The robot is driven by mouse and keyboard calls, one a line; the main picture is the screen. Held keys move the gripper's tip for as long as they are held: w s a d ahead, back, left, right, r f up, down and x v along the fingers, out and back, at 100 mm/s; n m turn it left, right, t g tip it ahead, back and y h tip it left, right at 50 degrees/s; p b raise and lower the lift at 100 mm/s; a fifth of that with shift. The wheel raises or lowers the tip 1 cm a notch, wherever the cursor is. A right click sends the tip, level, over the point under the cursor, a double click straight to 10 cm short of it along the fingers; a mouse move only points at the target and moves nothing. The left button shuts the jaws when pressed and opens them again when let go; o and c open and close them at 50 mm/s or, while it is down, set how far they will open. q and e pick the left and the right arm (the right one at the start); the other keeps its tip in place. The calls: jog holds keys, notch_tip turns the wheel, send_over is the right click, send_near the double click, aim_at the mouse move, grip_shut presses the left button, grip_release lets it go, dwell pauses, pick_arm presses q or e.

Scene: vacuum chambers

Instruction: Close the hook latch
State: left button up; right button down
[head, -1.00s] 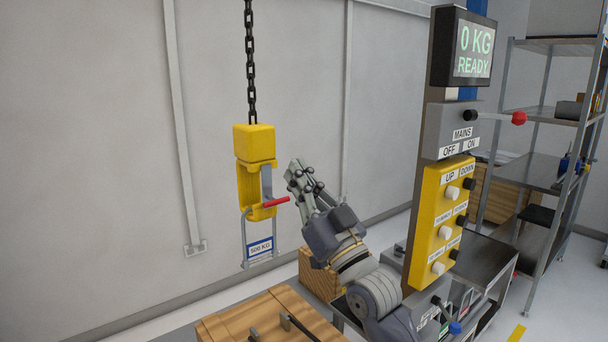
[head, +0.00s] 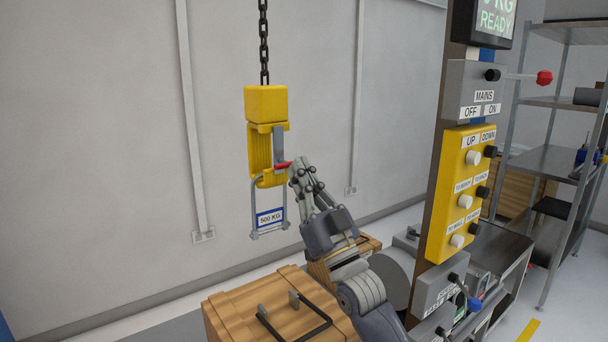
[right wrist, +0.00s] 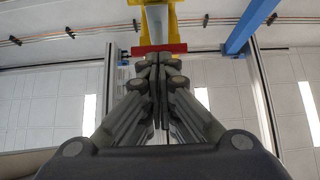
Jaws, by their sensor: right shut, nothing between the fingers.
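The yellow hook (head: 258,152) hangs below a yellow block (head: 266,104) on a dark chain. The grey latch (head: 279,140) runs down the hook's right side, with a red handle (head: 283,165) at its lower end. I cannot tell how large the gap at the hook tip is. My right gripper (head: 298,168) is shut and empty, its fingertips at the handle's right end. In the right wrist view, the fingertips (right wrist: 158,60) are just below the red handle (right wrist: 158,50), overlapping it; contact is unclear. My left gripper is out of view.
A metal frame labelled 500 KG (head: 270,218) hangs from the hook. A wooden crate (head: 240,318) with a dark handle stands below. The control post with a yellow button panel (head: 460,195) is at right. Shelves (head: 560,105) stand farther right.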

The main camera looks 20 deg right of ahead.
jog(key=shift+w+a+f, duration=0.25)
jog(key=shift+w+f, duration=0.25)
jog(key=shift+w, duration=0.05)
dwell(0.4)
